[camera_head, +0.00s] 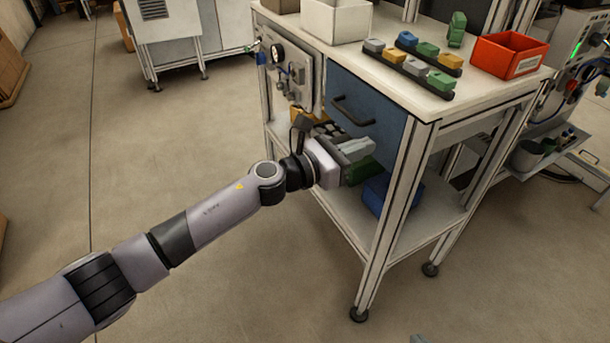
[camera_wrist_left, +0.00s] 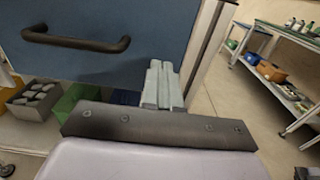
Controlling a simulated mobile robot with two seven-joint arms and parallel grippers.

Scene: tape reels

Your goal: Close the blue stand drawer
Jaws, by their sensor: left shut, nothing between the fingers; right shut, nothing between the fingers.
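The blue drawer front (camera_head: 385,109) is set under the top of the white stand (camera_head: 424,106). It looks about level with the frame; I cannot tell whether a small gap is left. Its dark bar handle (camera_head: 352,111) runs across it, and also shows at the upper left of the left wrist view (camera_wrist_left: 76,40). My left gripper (camera_head: 362,148) is shut and empty, below the handle near the drawer's lower edge. In the left wrist view its fingertips (camera_wrist_left: 162,75) overlap the drawer front's lower right part; contact is unclear. My right gripper is out of view.
On the stand top are a red bin (camera_head: 508,55), a white bin (camera_head: 336,20) and several coloured blocks in dark racks (camera_head: 415,70). A blue bin (camera_head: 376,193) sits on the lower shelf. Open floor (camera_head: 150,130) lies to the left.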

